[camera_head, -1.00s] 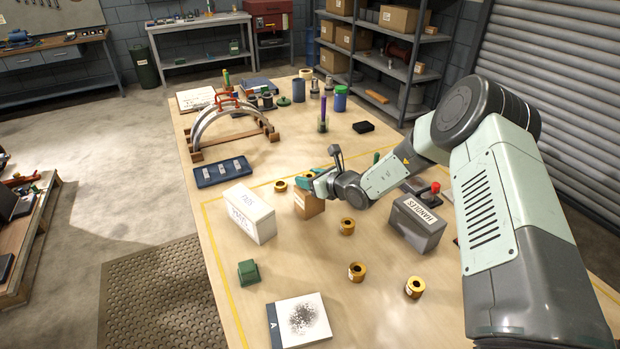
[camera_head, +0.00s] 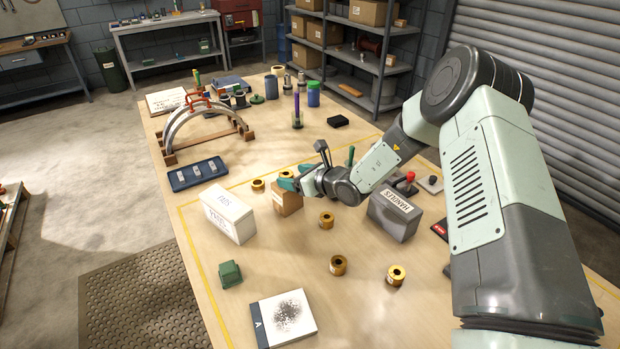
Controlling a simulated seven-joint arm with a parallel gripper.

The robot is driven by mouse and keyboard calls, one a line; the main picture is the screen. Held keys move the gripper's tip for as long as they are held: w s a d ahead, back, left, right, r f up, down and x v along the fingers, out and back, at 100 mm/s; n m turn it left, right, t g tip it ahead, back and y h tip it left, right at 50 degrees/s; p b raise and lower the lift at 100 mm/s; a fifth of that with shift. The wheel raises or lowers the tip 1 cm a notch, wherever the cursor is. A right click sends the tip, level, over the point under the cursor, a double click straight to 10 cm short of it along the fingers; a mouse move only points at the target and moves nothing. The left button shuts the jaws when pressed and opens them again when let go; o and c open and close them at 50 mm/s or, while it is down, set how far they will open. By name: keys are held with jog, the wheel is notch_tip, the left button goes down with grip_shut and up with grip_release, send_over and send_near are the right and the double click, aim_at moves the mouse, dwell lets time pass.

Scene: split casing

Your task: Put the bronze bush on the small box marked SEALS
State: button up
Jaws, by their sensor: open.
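Several bronze bushes stand on the table: one (camera_head: 326,220) right of the small cardboard box, one (camera_head: 338,265) nearer, one (camera_head: 396,275) at the near right, and one (camera_head: 258,185) left of my gripper. Another bronze piece (camera_head: 286,174) shows partly behind my gripper. The small brown cardboard box (camera_head: 289,203) carries a pale label too small to read; I see no readable SEALS mark. My gripper (camera_head: 289,182), with teal fingers, is open just above or behind this box. Whether it touches the box or a bush cannot be told.
A white box (camera_head: 229,214) stands left of the cardboard box. A grey box marked HANDLES (camera_head: 395,214) stands to the right, beside my arm. A green block (camera_head: 230,274) and a flat card with a dotted picture (camera_head: 284,318) lie nearer.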

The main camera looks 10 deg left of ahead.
jog(key=v, duration=0.8)
jog(key=s+d+r+n+g+h, duration=0.1)
jog(key=s+d+r+n+g, duration=0.1)
jog(key=s+r+n, duration=0.7)
jog(key=s+d+r+n+g+h, duration=0.1)
jog(key=s+d+r+n+g, duration=0.15)
jog(key=s+r+n, duration=0.65)
jog(key=s+d+r+n+t+h, duration=0.1)
jog(key=s+d+r+n+h, duration=0.2)
jog(key=s+d+r+h, duration=0.2)
jog(key=s+d+r+n+t+h, duration=0.2)
jog(key=s+d+r, duration=0.4)
jog(key=d, duration=0.8)
jog(key=s+n+h, duration=0.1)
jog(key=s+h, duration=0.1)
jog(key=s, duration=0.1)
jog(key=shift+s+r+h, duration=0.3)
jog(key=shift+s+h, duration=0.1)
